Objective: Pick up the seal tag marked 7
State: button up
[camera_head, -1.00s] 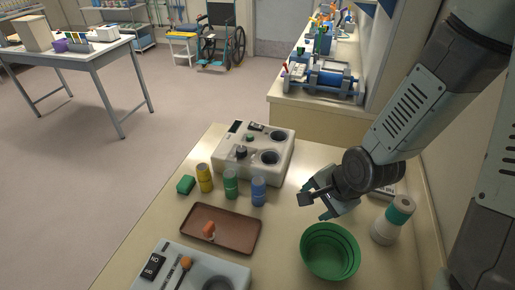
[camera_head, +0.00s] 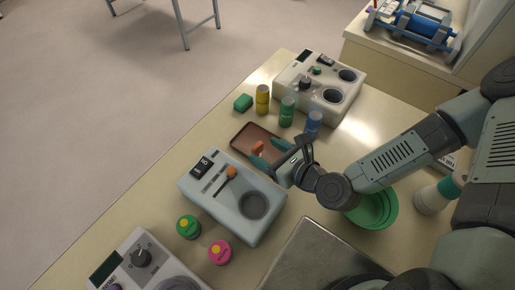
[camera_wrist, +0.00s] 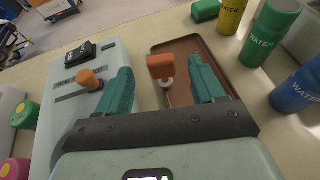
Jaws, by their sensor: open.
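An orange tag (camera_head: 258,147) with a pale shank lies in the brown tray (camera_head: 241,131). I cannot read a number on it. In the wrist view the orange tag (camera_wrist: 161,66) shows between my finger tips, with the brown tray (camera_wrist: 187,45) around and beyond it. My gripper (camera_head: 277,158) is open, with its teal fingers over the near part of the tray. One finger stands on each side of the tag in the wrist view. Whether either finger touches it cannot be told.
A grey device (camera_head: 201,197) with an orange-topped lever (camera_head: 231,172) stands close beside the tray. Yellow (camera_head: 262,98), green (camera_head: 287,110) and blue (camera_head: 313,123) bottles stand behind it. A green bowl (camera_head: 378,212) sits under my arm. Green (camera_head: 188,226) and pink (camera_head: 220,252) round items lie nearer.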

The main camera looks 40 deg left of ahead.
aim_at(260, 148)
jog(key=shift+x, duration=3.45)
jog(key=shift+d+f, duration=0.15)
jog(key=c, duration=1)
